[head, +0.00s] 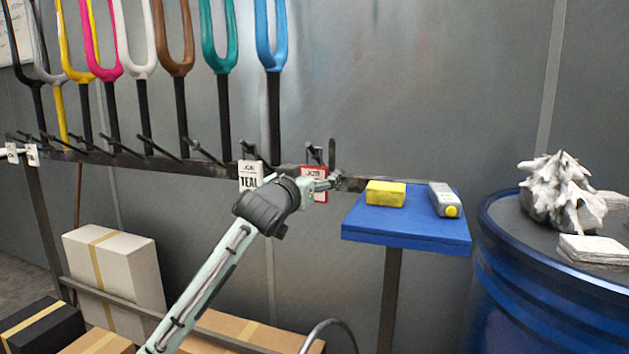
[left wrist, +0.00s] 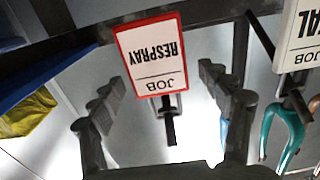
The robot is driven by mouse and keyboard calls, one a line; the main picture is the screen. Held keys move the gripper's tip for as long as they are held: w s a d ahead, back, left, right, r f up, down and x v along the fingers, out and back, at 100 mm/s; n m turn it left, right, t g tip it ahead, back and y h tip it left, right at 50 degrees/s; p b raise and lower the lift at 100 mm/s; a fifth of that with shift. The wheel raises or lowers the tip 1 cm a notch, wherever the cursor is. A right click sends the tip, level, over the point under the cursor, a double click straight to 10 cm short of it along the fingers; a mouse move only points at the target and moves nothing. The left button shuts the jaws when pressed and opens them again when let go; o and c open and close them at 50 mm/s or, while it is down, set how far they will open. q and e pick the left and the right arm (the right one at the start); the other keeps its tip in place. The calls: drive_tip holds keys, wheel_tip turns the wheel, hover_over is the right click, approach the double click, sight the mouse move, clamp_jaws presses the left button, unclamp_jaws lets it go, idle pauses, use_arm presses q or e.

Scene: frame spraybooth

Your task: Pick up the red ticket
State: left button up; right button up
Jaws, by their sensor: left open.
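The red ticket (head: 320,196) is a white card with a red border. It hangs from the dark rail in the head view, partly hidden by my left gripper (head: 331,181). In the left wrist view the red ticket (left wrist: 152,55) reads "JOB RESPRAY" upside down and hangs near a dark peg. My left gripper (left wrist: 160,80) is open there, its two fingers on either side of the ticket's lower part in the picture. I cannot tell whether they touch it. My right gripper is in neither view.
A white "TEAL" ticket (head: 250,176) hangs just left on the same rail (head: 205,168). Coloured forks hang above. A blue drum (head: 530,300) stands further right.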

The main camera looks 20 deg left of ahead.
use_arm(q)
drive_tip(key=shift+w, duration=0.3)
drive_tip(key=c, duration=1.2)
drive_tip(key=shift+o, duration=0.2)
